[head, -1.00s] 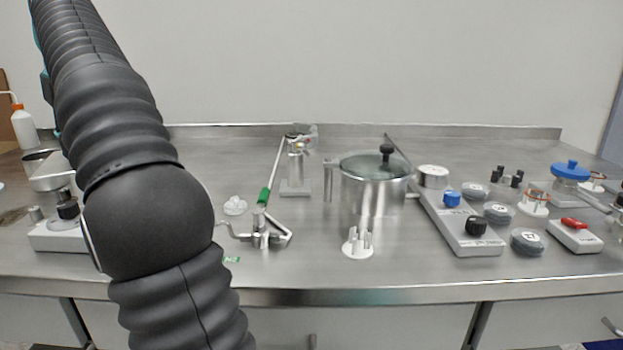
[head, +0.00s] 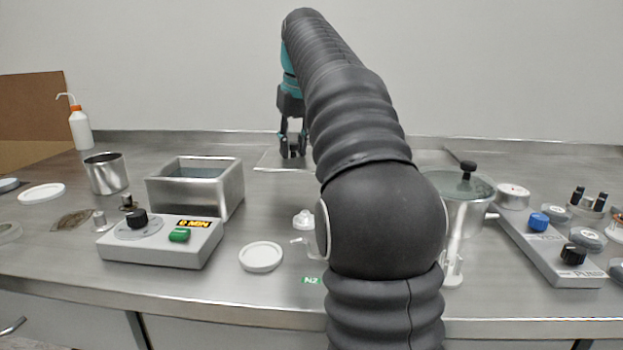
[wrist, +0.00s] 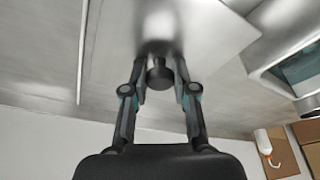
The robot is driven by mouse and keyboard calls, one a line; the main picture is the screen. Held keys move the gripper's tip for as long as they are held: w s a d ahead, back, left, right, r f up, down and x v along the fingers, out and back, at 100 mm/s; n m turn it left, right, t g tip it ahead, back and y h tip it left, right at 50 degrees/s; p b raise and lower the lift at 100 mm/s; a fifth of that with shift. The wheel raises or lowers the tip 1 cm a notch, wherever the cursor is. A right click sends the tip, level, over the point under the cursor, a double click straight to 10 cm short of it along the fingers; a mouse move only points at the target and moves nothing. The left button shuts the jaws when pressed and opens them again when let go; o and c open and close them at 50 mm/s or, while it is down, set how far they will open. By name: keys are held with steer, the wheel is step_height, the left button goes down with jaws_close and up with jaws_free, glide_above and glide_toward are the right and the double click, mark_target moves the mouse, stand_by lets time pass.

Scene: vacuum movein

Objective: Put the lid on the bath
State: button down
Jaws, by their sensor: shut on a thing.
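The bath (head: 232,192) is an open rectangular metal tub holding liquid, behind a control box at centre left in the head view. Part of it shows at the upper right of the wrist view (wrist: 262,72). The lid (head: 266,161) is a thin flat metal plate at the back of the bench, right of and behind the bath. In the wrist view the lid (wrist: 215,40) has a dark round knob (wrist: 160,76). My gripper (head: 292,153) is shut on that knob, one finger on each side. I cannot tell whether the lid touches the bench.
The control box (head: 165,247) stands in front of the bath, with a metal beaker (head: 106,173) to its left. A white dish (head: 261,257) lies to its right. A pot with a glass lid (head: 470,188) stands right of my arm. Bare bench lies between bath and lid.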

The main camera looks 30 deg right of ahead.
mark_target(294, 189)
steer(key=shift+d+f+b, duration=0.1)
steer(key=shift+f+b, duration=0.65)
steer(key=shift+f, duration=2.65)
steer(key=shift+f, duration=0.2)
steer(key=c, duration=0.9)
jaws_free()
steer(key=shift+r, duration=0.1)
